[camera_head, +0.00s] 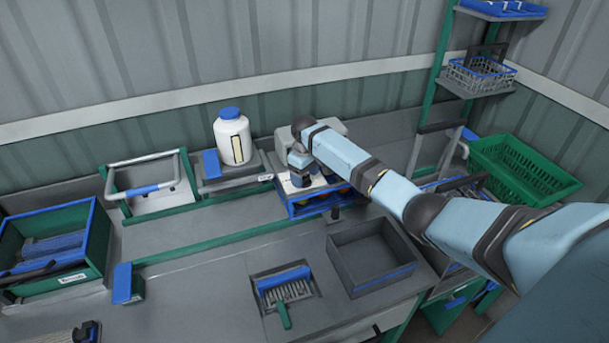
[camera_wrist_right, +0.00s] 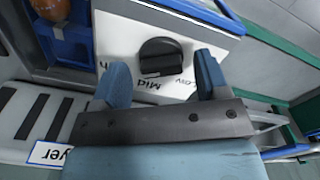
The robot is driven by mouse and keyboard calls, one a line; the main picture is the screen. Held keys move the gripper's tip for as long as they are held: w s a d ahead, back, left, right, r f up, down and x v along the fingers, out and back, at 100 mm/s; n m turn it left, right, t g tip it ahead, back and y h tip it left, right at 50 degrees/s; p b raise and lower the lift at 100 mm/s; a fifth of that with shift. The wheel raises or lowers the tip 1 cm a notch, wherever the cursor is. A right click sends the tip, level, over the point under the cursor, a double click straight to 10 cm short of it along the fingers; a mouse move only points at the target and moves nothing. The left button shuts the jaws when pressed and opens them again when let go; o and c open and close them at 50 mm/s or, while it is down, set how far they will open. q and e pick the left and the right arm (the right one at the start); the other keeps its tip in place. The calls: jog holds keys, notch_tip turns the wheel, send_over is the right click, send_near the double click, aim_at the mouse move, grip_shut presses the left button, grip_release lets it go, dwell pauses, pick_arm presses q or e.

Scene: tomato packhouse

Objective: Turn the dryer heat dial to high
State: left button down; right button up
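The dryer heat dial (camera_wrist_right: 160,57) is a black knob on a white panel (camera_wrist_right: 125,35) in the right wrist view. The lettering looks upside down: "Low" is right of the dial, "Mid" below it, and a partly hidden "H" at left. I cannot tell exactly where the dial points. My right gripper (camera_wrist_right: 163,78) is open, with one blue finger on each side just short of the dial and apart from it. In the head view, my right gripper (camera_head: 302,180) is over the blue-framed dryer (camera_head: 312,208); the dial is hidden there. My left gripper is out of view.
A white jar (camera_head: 232,140) with a blue lid stands left of the dryer. A green crate (camera_head: 525,170) is at right.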

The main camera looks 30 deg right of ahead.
aim_at(305, 177)
notch_tip(305, 177, up, 14)
jog(key=b, duration=0.2)
dwell(0.8)
jog(key=shift+f, duration=0.1)
